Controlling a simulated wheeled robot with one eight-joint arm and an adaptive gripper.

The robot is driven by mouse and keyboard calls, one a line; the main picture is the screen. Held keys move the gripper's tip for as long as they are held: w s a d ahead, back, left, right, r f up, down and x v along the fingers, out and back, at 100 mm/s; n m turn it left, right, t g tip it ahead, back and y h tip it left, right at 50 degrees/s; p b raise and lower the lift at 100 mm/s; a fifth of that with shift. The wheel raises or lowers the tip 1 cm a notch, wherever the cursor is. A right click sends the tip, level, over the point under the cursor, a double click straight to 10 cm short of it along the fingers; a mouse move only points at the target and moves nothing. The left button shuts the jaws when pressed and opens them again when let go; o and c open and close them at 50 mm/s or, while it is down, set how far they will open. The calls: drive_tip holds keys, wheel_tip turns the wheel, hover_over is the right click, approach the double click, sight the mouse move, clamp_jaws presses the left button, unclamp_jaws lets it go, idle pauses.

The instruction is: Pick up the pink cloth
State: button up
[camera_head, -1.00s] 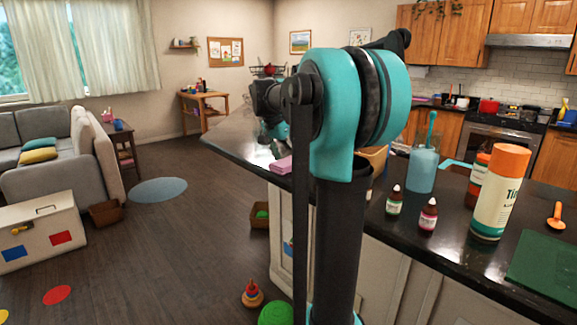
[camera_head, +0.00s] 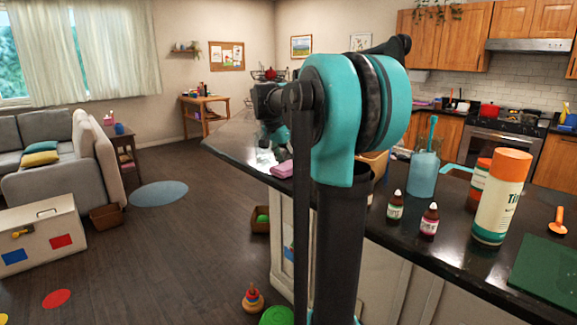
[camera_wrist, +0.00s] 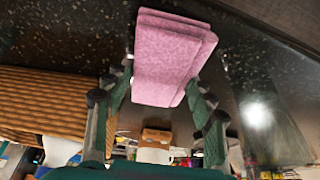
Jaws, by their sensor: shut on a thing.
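The pink cloth (camera_wrist: 168,62) is a folded, flat bundle. In the wrist view it lies between the two fingers of my gripper (camera_wrist: 165,85), which press on its sides. In the head view the pink cloth (camera_head: 282,169) shows near the left edge of the dark counter, partly hidden behind my arm. My gripper is mostly hidden by my arm in the head view. I cannot tell for sure whether the cloth is clear of the counter.
The dark counter (camera_head: 455,265) holds two small dropper bottles (camera_head: 396,206), a blue cup (camera_head: 423,175), a large orange-capped bottle (camera_head: 502,195) and a green board (camera_head: 545,268) on the right. A woven basket (camera_wrist: 50,100) shows in the wrist view.

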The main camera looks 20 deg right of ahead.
sight(288, 165)
wheel_tip(288, 165, up, 20)
drive_tip(key=shift+f, duration=0.15)
idle(0.3)
